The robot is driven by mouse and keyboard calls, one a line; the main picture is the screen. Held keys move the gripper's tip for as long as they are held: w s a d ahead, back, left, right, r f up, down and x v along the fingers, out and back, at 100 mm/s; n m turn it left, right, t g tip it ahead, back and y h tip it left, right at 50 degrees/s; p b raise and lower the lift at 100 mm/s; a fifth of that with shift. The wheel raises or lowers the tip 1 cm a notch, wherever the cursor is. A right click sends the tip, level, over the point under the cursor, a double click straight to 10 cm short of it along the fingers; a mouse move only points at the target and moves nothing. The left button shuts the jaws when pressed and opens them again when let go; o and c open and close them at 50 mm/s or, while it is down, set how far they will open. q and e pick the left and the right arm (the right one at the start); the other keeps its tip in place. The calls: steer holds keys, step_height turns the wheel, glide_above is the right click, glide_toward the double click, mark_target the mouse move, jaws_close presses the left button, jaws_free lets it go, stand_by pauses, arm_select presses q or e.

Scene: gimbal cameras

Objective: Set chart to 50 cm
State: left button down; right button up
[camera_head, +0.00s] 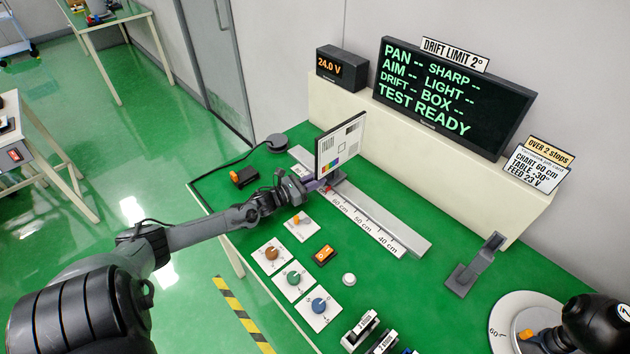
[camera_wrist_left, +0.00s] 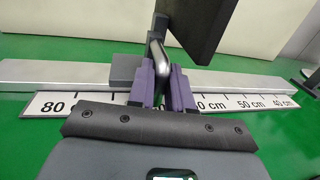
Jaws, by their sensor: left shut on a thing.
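The test chart (camera_head: 341,147) is an upright white panel with printed patterns and colour patches. My left gripper (camera_head: 318,184) is at the chart's foot. In the left wrist view its purple fingers (camera_wrist_left: 162,88) are shut on a grey metal handle (camera_wrist_left: 158,58) below the dark back of the chart (camera_wrist_left: 195,25). There the 50 cm and 40 cm marks lie to the right of the fingers.
A job card (camera_head: 538,168) reads chart 60 cm. The dark display (camera_head: 450,95) reads TEST READY. Several knobs (camera_head: 293,278) and an orange switch (camera_head: 324,254) sit in front of the rail. A grey stand (camera_head: 476,270) is beyond its right end. The rail is clear towards 40 cm.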

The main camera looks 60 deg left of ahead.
arm_select(q)
steer(key=d+p, duration=0.1)
steer(key=d, duration=0.3)
steer(key=shift+w+r+p, duration=0.15)
steer(key=shift+w+p, duration=0.2)
steer(key=shift+w, duration=0.05)
steer(key=shift+d, duration=0.25)
steer(key=shift+a, duration=0.15)
steer(key=c, duration=1.2)
jaws_free()
